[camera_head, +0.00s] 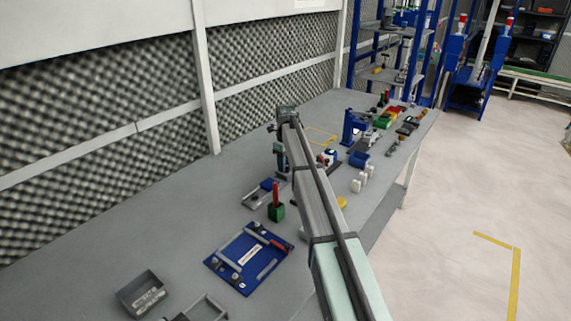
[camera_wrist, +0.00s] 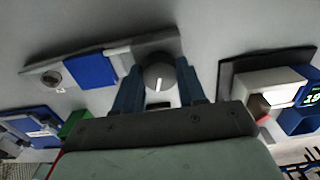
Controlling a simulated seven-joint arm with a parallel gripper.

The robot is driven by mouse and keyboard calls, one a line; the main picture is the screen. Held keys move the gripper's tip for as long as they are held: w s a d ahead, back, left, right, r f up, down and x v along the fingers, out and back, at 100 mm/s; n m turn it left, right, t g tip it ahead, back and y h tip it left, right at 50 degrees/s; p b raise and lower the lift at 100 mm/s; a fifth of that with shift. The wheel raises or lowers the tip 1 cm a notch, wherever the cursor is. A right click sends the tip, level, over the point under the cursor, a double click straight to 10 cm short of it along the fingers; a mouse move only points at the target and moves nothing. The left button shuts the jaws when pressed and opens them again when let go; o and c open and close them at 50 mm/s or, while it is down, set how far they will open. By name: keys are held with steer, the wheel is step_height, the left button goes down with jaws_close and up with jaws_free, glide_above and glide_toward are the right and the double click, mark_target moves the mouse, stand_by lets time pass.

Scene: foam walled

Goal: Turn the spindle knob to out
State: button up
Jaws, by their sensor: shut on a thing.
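The spindle knob (camera_wrist: 158,71) is a round dark grey knob with a white pointer line. It sits at the right end of a grey fixture (camera_wrist: 45,74) with a blue block (camera_wrist: 92,70) in its middle. In the wrist view the pointer line points down, toward my gripper's palm. My gripper (camera_wrist: 160,88) has its blue fingers on either side of the knob and is shut on it. In the head view my gripper (camera_head: 281,163) reaches down at the far end of the fixture (camera_head: 252,200); the knob is not discernible there. Any markings around the knob are not readable.
A green block (camera_head: 276,212) with a red upright piece stands close by. A blue board (camera_head: 213,263) and a grey bin (camera_head: 133,302) lie nearer. A device with a lit display (camera_wrist: 308,94) is right of the knob. The foam wall (camera_head: 100,110) runs along the bench's left.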

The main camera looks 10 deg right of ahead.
steer(key=shift+m, duration=0.9)
steer(key=o, duration=1.1)
steer(key=shift+c, duration=0.2)
steer(key=shift+r, duration=0.15)
step_height(320, 180, up, 14)
steer(key=shift+f, duration=0.2)
